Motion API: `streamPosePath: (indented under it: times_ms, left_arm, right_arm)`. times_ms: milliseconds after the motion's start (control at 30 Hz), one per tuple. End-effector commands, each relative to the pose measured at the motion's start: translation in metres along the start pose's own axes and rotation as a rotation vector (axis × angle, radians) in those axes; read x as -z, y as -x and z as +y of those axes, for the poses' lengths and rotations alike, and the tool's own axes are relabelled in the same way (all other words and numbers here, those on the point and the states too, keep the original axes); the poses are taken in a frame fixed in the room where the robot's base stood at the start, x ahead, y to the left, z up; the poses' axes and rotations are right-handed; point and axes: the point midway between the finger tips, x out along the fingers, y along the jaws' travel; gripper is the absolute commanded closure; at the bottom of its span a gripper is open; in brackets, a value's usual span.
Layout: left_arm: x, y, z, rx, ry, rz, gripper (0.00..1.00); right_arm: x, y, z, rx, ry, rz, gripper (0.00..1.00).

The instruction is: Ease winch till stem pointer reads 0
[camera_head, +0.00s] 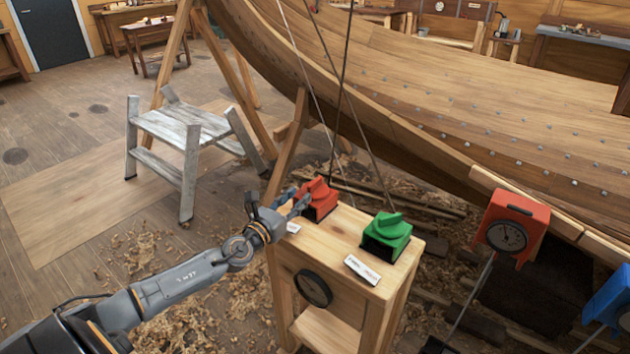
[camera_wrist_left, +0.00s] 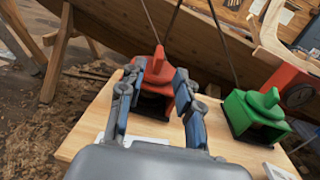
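A red winch (camera_head: 318,203) with a raised handle stands on the wooden stand at its back left; it also shows in the left wrist view (camera_wrist_left: 154,102). A green winch (camera_head: 386,238) stands beside it on the right. My left gripper (camera_head: 293,203) is at the red winch's left side. In the left wrist view its blue-grey fingers (camera_wrist_left: 161,80) are spread, with the red handle seen between them; contact cannot be told. A red box with a round dial (camera_head: 507,237) stands right of the stand. Its pointer reading is too small to tell. My right gripper is not in view.
The wooden stand (camera_head: 340,238) carries small white labels and a black round dial (camera_head: 314,288) on its front. A blue box (camera_head: 609,297) is at the right edge. A grey step stool (camera_head: 187,130) stands left. The planked hull (camera_head: 430,90) and lines rise behind.

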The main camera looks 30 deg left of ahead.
Motion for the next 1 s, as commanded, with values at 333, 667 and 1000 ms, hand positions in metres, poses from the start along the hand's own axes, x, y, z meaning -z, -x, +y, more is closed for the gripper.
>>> streamPosePath:
  times_ms: [333, 667, 1000]
  left_arm:
    - [-0.001, -0.063, -0.001, -0.001, 0.004, -0.003, 0.66]
    - [0.001, -0.091, -0.001, 0.001, 0.003, 0.000, 0.66]
    - [0.000, -0.092, -0.001, 0.001, 0.003, 0.000, 0.78]
  right_arm:
    - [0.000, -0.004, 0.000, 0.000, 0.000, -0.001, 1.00]
    - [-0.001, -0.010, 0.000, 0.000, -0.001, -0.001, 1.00]
    - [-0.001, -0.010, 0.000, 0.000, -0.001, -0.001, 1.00]
